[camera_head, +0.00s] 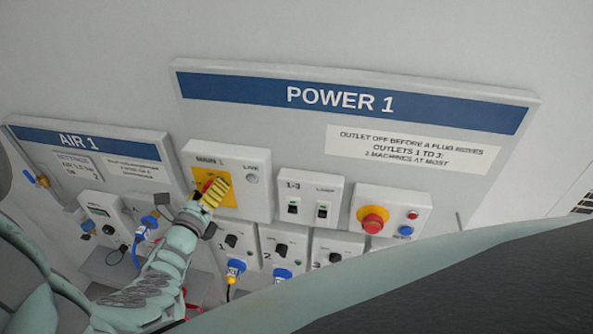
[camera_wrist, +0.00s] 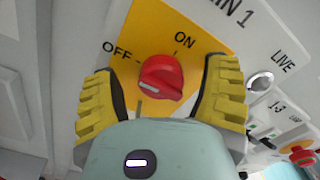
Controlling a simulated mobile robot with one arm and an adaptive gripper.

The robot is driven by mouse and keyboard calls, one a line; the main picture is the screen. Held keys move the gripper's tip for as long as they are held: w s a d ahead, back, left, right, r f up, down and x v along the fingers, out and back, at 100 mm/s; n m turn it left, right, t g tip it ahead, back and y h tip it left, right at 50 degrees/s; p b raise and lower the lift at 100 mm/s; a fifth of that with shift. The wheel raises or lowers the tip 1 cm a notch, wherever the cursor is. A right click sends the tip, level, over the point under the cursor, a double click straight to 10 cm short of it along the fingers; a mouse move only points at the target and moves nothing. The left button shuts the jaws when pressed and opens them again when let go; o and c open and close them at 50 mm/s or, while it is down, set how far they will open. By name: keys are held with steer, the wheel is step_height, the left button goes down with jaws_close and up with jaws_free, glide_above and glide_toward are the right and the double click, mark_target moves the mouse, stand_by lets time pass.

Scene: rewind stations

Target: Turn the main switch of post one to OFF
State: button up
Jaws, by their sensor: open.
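The main switch is a red rotary knob (camera_wrist: 161,77) on a yellow plate (camera_wrist: 150,25), with OFF printed at its upper left and ON above it. A white mark on the knob shows at its left end, on the OFF side; I cannot tell if it lines up exactly. My gripper (camera_wrist: 160,66) is open, one yellow finger on each side of the knob, with visible gaps. In the head view my gripper (camera_head: 214,192) is in front of the MAIN 1 box (camera_head: 233,157) and partly covers the knob.
Right of MAIN 1 are the 1-3 switch box (camera_head: 308,199) and a red emergency button (camera_head: 373,219). Outlets with blue plugs (camera_head: 235,268) sit below. The AIR 1 panel (camera_head: 90,150) is at left. A grey LIVE lamp (camera_wrist: 261,84) is near the right finger.

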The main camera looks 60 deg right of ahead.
steer(key=v, duration=1.2)
stand_by(0.6)
